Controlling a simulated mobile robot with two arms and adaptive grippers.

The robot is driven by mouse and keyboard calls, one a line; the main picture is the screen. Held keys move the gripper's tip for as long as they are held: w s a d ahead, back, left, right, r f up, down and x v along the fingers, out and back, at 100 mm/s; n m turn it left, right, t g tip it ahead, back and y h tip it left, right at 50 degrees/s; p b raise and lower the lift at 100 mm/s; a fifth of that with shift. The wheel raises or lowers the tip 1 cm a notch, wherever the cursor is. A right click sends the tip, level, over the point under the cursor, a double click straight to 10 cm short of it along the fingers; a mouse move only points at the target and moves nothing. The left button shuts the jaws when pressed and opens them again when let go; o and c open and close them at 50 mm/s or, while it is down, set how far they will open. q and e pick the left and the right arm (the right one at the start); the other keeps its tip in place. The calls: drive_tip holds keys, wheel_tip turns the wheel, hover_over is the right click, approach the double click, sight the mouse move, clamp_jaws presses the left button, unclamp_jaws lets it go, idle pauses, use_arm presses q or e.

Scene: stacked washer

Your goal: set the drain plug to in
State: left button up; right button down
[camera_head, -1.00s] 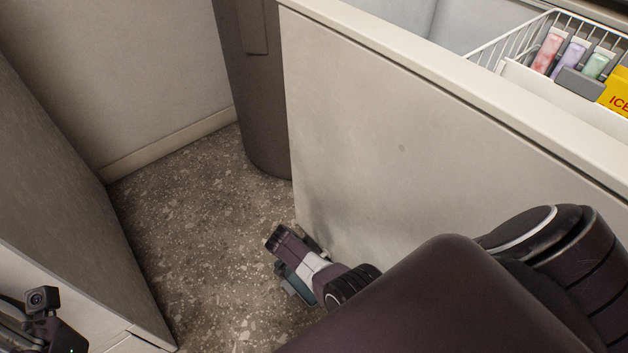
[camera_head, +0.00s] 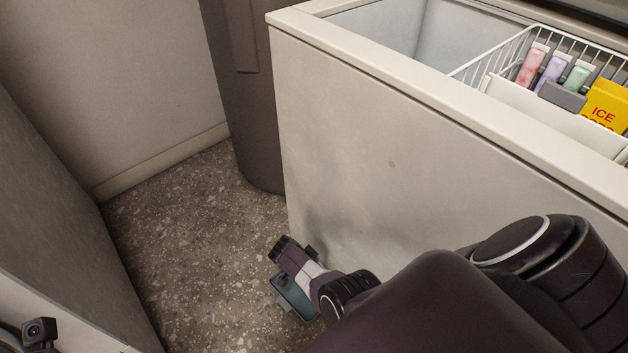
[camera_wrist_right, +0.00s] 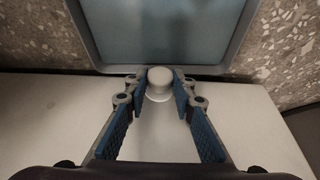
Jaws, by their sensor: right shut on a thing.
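The drain plug (camera_wrist_right: 159,77) is a small round pale knob low on the white freezer wall (camera_wrist_right: 52,125), seen in the right wrist view. My right gripper (camera_wrist_right: 160,90) is shut on the plug, with one blue-padded finger on each side. How deep the plug sits cannot be told. In the head view the plug and the right fingertips are hidden behind my right wrist, low by the chest freezer (camera_head: 370,150). Of my left arm only a wrist camera housing shows at the bottom left; its fingers are out of view.
A blue-grey tray (camera_head: 294,298) lies on the speckled floor (camera_head: 190,235) by the freezer; it also shows in the right wrist view (camera_wrist_right: 160,35). A dark rounded bin (camera_head: 245,110) stands at the freezer's corner. A wire basket (camera_head: 490,62) with coloured packs hangs inside the open freezer.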

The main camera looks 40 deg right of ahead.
drive_tip(key=c, duration=1.7)
unclamp_jaws()
drive_tip(key=shift+d, duration=0.25)
drive_tip(key=shift+o, duration=0.5)
drive_tip(key=shift+a, duration=0.1)
drive_tip(key=shift+a, duration=0.15)
